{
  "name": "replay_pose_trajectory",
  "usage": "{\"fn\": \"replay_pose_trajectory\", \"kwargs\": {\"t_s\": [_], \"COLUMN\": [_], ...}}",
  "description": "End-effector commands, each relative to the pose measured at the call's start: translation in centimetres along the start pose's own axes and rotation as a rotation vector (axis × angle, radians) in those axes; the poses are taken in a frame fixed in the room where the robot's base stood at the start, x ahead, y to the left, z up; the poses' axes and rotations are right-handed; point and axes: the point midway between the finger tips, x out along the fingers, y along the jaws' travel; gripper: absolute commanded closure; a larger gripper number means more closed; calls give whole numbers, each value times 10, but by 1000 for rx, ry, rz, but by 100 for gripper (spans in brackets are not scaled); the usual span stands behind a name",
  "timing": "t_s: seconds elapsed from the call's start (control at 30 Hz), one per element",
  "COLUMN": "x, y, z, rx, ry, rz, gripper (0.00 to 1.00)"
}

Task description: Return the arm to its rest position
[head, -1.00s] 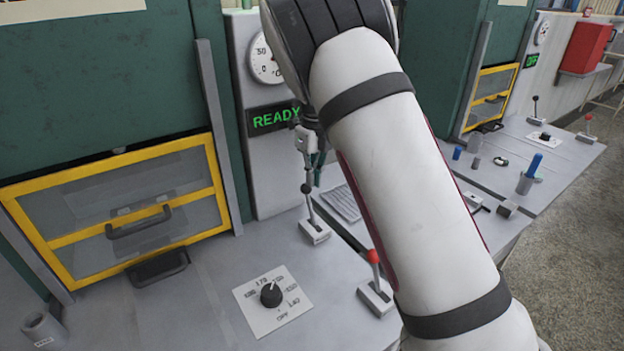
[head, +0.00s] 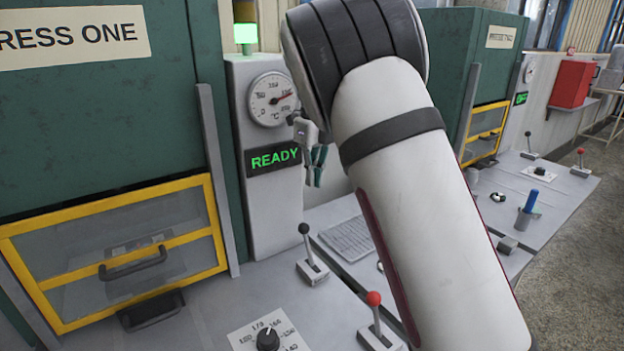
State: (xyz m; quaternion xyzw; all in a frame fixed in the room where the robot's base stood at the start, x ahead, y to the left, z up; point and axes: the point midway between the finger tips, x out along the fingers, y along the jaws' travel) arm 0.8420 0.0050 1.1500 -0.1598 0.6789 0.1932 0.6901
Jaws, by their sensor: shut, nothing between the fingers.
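My arm (head: 425,190) fills the middle and right of the head view, its white and dark links rising from the lower right and bending at the top. My gripper (head: 317,178) shows small beside the arm's left edge, partly hidden by it. It is shut and empty, in front of the READY panel's right edge, above the black-knobbed lever (head: 309,254) and apart from it.
Press one (head: 90,130) stands at left with a yellow-framed guard (head: 120,255). A gauge (head: 271,99) and READY display (head: 274,160) are beside it. A dial (head: 268,338) and red-knobbed lever (head: 376,318) are on the bench. Press two (head: 480,60) stands behind.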

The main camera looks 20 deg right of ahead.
Motion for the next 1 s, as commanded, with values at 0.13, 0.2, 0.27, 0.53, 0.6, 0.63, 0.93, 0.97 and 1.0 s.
{"fn": "replay_pose_trajectory", "kwargs": {"t_s": [0.13,0.2,0.27,0.53,0.6,0.63,0.93,0.97,1.0], "x": [-2,-6,-13,-57,-66,-69,-88,-88,-87], "y": [0,1,2,26,36,41,95,100,108], "z": [-2,-7,-15,-84,-104,-112,-196,-205,-216], "rx": [-11,-41,-90,-557,-703,-766,-1427,-1493,-1584], "ry": [-4,-13,-26,-134,-160,-170,-208,-203,-194], "rz": [2,7,13,14,-1,-11,-169,-189,-219], "gripper": [100,100,100,100,100,100,100,100,100]}}
